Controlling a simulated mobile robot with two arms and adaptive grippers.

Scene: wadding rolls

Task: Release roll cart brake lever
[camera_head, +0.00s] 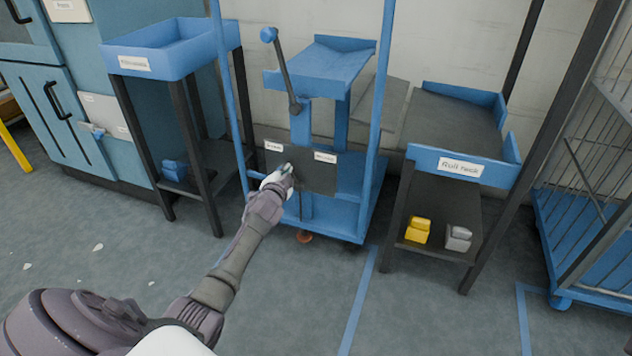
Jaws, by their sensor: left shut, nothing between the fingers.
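The blue roll cart (345,215) stands in the middle, with tall blue posts and a raised blue cradle on top. A dark lever (283,75) with a blue knob (268,34) tilts up and to the left from a pivot at the cart's upper part. A dark plate (318,178) with two small white labels is on the cart's front; their text is too small to read. My left gripper (287,170) is shut and empty in front of this plate's left part, well below the lever's knob. I cannot tell whether it touches the plate. My right gripper is not in view.
A blue-topped stand (160,55) is left of the cart. A labelled rack (462,168) with yellow and grey blocks on its lower shelf is at the right. A caged blue cart (590,225) stands far right. The front floor is open, with blue lines.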

